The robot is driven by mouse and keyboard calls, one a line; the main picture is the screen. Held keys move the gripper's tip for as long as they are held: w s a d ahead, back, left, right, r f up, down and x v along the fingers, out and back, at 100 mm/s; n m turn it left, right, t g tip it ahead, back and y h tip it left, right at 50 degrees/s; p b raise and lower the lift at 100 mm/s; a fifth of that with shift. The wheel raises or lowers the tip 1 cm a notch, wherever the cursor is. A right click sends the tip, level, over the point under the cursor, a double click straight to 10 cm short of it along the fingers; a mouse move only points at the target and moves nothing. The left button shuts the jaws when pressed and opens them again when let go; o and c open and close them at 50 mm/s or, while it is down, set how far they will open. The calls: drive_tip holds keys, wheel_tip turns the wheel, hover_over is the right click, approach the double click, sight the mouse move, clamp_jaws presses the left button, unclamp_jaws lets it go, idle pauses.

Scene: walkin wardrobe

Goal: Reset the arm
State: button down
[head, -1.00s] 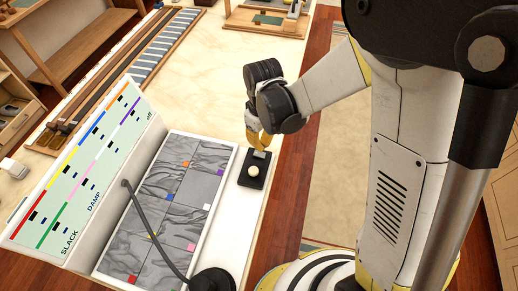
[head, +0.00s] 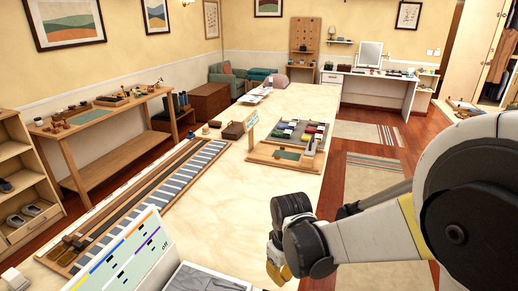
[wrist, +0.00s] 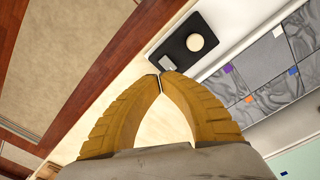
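My gripper (head: 279,268) shows at the bottom middle of the head view, its yellow fingers pointing down over the near part of the long pale table. In the wrist view its two yellow fingers (wrist: 160,84) meet at the tips with nothing seen between them. My arm reaches in from the right of the head view, bent at a large dark joint. In the wrist view a black pad (wrist: 185,45) with a round cream knob (wrist: 195,42) and a small grey block lies beyond the fingertips, apart from them.
The long table (head: 215,205) holds a striped strip (head: 165,195), a wooden tray (head: 287,163) and a colour-coded board (head: 130,255). Grey tiles (wrist: 265,75) show in the wrist view. Shelves (head: 25,175) stand at the left. Rugs lie on open floor right of the table.

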drive_tip(key=s+d+r+m+t, duration=0.6)
drive_tip(key=s+d+r, duration=0.5)
drive_tip(key=r, duration=0.4)
drive_tip(key=shift+d+r+m, duration=0.2)
drive_tip(key=shift+d+m, duration=0.45)
drive_tip(key=shift+m, duration=0.05)
